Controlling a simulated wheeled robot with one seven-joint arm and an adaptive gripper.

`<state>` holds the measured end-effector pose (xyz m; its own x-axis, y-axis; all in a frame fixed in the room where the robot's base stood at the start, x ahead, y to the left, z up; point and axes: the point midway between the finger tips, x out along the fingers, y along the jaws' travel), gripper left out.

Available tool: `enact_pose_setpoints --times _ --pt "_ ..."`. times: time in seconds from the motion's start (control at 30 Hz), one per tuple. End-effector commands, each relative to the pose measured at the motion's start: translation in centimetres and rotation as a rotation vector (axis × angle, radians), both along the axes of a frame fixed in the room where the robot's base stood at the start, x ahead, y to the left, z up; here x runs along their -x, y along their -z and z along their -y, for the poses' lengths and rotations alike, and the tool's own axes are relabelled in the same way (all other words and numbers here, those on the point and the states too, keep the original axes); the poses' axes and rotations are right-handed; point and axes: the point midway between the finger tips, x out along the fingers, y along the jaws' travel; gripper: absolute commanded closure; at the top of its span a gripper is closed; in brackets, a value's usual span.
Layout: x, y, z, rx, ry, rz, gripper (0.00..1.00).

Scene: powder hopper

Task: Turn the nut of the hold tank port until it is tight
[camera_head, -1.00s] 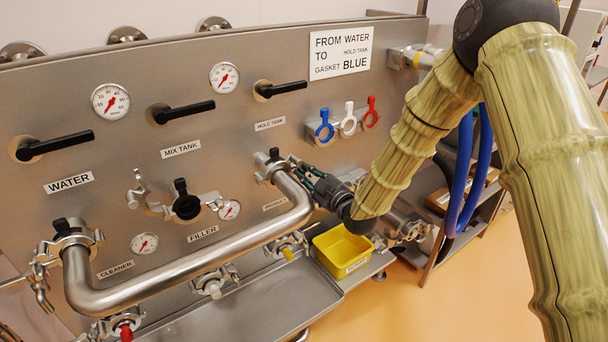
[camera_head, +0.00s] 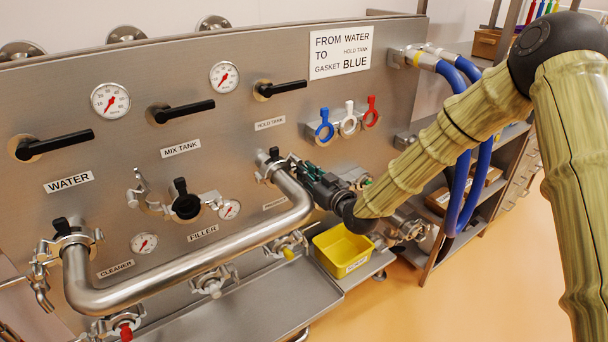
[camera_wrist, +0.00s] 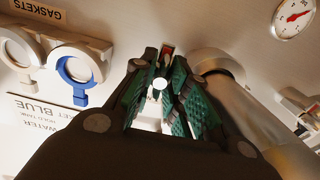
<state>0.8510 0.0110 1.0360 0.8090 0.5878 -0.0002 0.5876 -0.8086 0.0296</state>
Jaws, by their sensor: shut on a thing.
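The hold tank port (camera_head: 268,160) is on the steel panel, with a clamp around it where one end of the bent steel pipe (camera_head: 200,270) meets it. My gripper (camera_head: 298,168) is at the right side of this clamp, its dark body pointing left toward the port. In the wrist view my gripper (camera_wrist: 162,84) has its green-padded fingers close together around a small bright, rounded part, the nut (camera_wrist: 158,84). The fingers hide most of the nut and the clamp. The pipe end (camera_wrist: 215,65) shows just right of the fingers. The pipe's other end sits at the clamped water port (camera_head: 68,230).
Blue, white and red gaskets (camera_head: 324,127) hang right of the port. A yellow bin (camera_head: 343,250) stands below my gripper on the steel shelf (camera_head: 240,310). Blue hoses (camera_head: 462,160) hang at the right. Black valve handles (camera_head: 185,112) stick out of the panel above.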

Motion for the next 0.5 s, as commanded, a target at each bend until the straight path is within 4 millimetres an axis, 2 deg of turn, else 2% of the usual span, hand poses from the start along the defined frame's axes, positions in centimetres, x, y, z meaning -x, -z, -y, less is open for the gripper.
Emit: enact_pose_setpoints --times 0.03,0.1,0.4,0.5 --pt "0.11 0.19 -0.02 -0.035 -0.001 -0.028 0.82" --pt "0.13 0.16 -0.08 -0.026 -0.003 -0.023 0.7" --pt "0.09 0.07 0.04 -0.025 0.0 -0.02 0.7" --pt "0.61 0.09 0.45 -0.025 0.0 -0.02 0.7"
